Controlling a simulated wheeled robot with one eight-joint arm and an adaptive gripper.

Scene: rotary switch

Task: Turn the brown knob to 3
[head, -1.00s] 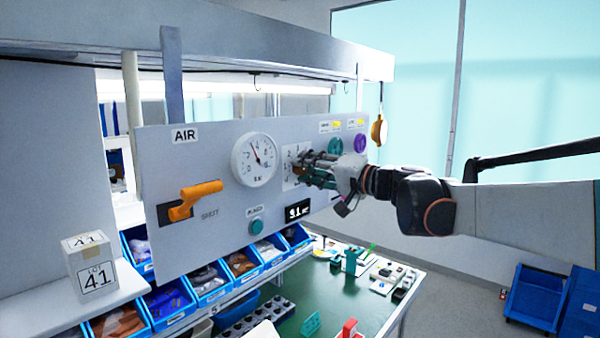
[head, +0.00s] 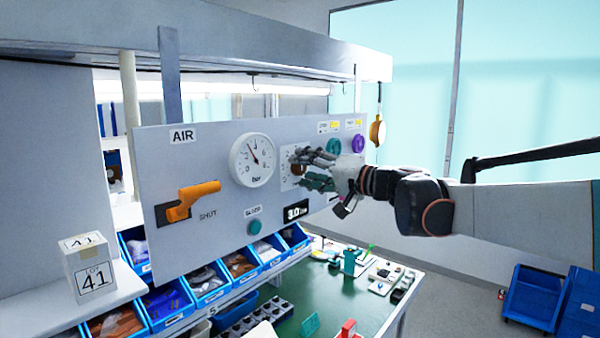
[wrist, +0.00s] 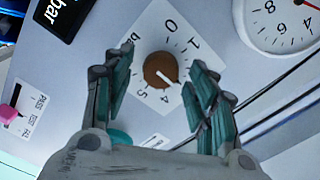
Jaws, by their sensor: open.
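The brown knob (wrist: 158,70) sits on a white dial plate (wrist: 150,28) with numerals around it. In the wrist view its white pointer line points to the lower right. The numeral at its tip is hard to see beside my right finger; 0, 1, 4 and 5 show elsewhere on the dial. My gripper (wrist: 160,60) is open, with one finger on each side of the knob and gaps between. In the head view my gripper (head: 305,170) is in front of the dial and partly hides the knob (head: 296,170).
The grey panel (head: 215,155) also holds a pressure gauge (head: 253,160), an orange handle (head: 194,200), a teal button (head: 254,227), and a black display (head: 296,211) that seems to read 3.0. Green and purple knobs (head: 358,144) are close above my gripper. Blue bins (head: 206,284) stand below.

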